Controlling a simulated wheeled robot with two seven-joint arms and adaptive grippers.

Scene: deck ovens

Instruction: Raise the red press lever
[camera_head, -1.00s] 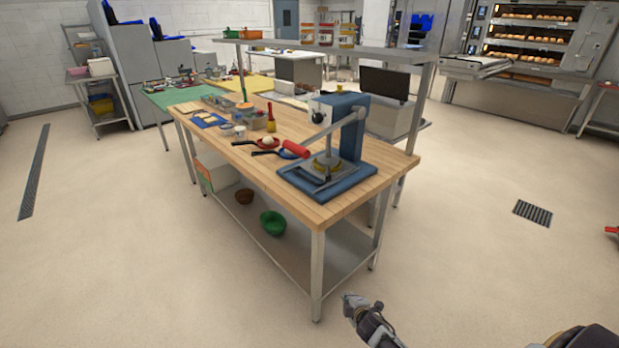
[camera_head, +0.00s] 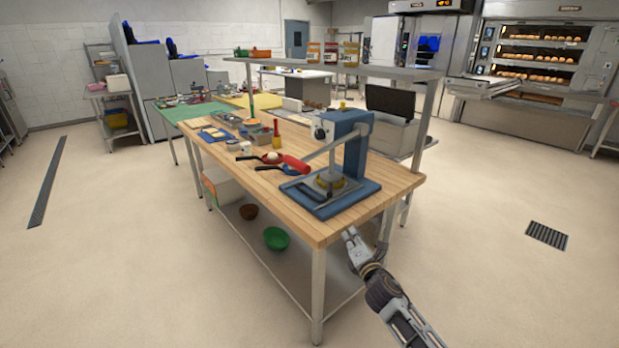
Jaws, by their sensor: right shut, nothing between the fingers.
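The blue press (camera_head: 354,150) stands near the right end of the wooden table (camera_head: 330,226). Its lever is a grey bar ending in a red handle (camera_head: 296,164), which points left and sits low, just above the table objects. A round plate hangs under the press over its blue base (camera_head: 352,197). My right gripper (camera_head: 350,236) is in front of the table's near right corner, shut and empty, apart from the press and its lever. My left gripper is out of view.
Pans (camera_head: 262,157) lie just left of the red handle. A yellow-and-red pestle-like tool (camera_head: 277,133) and containers stand behind them. A shelf (camera_head: 340,68) runs above the table's back edge. The floor in front is clear.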

